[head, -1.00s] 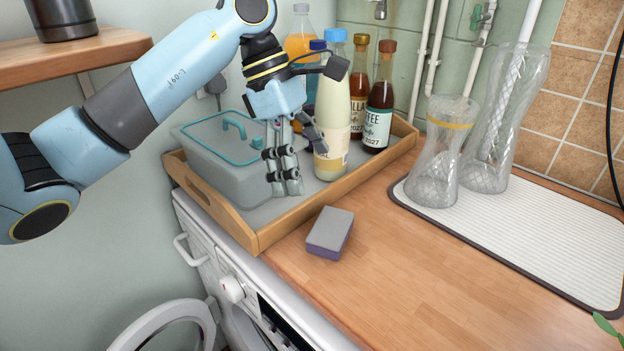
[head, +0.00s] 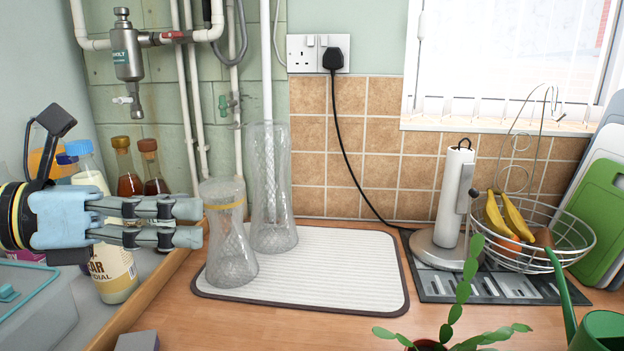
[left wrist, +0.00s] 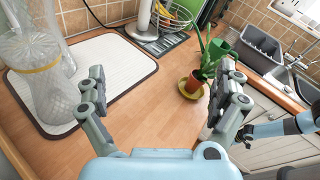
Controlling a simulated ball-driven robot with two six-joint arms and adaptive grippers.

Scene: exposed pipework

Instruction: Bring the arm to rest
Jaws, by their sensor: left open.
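My left gripper (head: 200,222) comes in from the left in the head view, raised in front of the bottles, its fingers pointing right. It is open with nothing between the fingers; the left wrist view also shows its spread, empty fingers (left wrist: 163,80). In the head view its fingertips overlap the near glass vase (head: 228,245); I cannot tell the gap in depth. Part of my right arm (left wrist: 300,124) shows at the right of the left wrist view. Its gripper end (left wrist: 249,134) is small and partly behind my left finger, so its jaws are unclear.
A second vase (head: 272,190) stands on the white mat (head: 345,265). A paper-towel holder (head: 452,200), fruit basket (head: 545,262) and potted cactus (left wrist: 193,85) stand further right. Bare worktop (left wrist: 150,105) lies between.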

